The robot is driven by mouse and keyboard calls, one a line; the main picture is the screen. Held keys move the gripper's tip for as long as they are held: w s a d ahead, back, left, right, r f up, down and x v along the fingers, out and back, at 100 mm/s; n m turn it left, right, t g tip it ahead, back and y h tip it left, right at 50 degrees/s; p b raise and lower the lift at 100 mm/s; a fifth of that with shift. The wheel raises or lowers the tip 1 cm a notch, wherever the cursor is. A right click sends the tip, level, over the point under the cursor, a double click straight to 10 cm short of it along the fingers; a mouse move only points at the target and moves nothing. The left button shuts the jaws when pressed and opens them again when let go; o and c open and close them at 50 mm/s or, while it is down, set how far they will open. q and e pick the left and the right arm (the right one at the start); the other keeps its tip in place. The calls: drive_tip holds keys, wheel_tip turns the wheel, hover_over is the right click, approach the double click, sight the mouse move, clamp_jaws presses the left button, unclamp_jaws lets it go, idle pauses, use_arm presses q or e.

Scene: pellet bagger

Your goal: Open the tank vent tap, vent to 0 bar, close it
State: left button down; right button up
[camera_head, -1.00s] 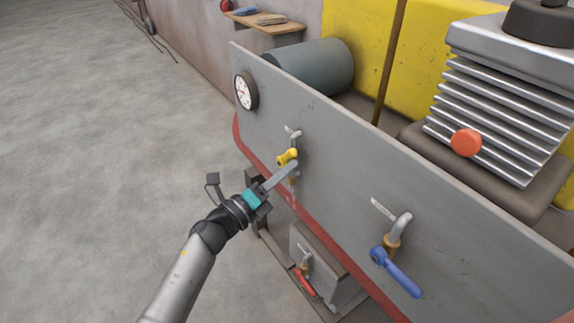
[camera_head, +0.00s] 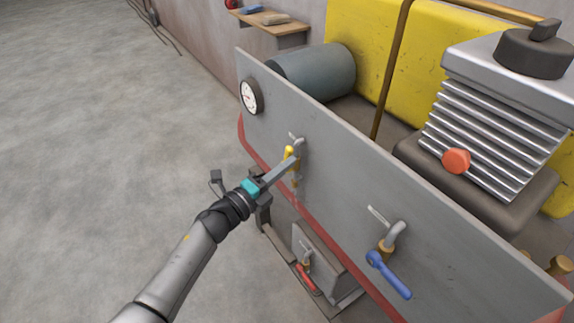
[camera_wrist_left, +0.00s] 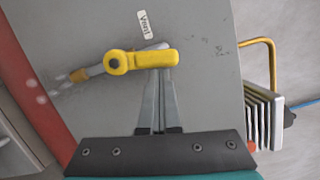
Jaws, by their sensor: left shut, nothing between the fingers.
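The yellow vent tap (camera_head: 289,153) is on the grey panel. In the left wrist view its yellow lever (camera_wrist_left: 145,60) lies beside the "Vent" label (camera_wrist_left: 145,25), roughly in line with its pipe. My left gripper (camera_head: 293,160) is shut and empty. Its fingertips (camera_wrist_left: 166,76) are at the lever's free end, seemingly touching its side; the lever hides their very tips. The white pressure gauge (camera_head: 250,97) is at the panel's upper left; its reading is too small to tell. My right gripper is not in view.
A blue-handled tap (camera_head: 389,274) is further right on the panel (camera_head: 345,180). A red-handled valve (camera_head: 306,278) sits low beneath it. Behind stand a grey cylinder (camera_head: 318,72) and a finned block with a red knob (camera_head: 457,161). The floor at left (camera_head: 90,150) is clear.

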use_arm(q)
drive_tip(key=shift+w+a+r, duration=0.2)
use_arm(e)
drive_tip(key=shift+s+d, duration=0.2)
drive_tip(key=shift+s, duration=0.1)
use_arm(q)
drive_tip(key=shift+w, duration=0.1)
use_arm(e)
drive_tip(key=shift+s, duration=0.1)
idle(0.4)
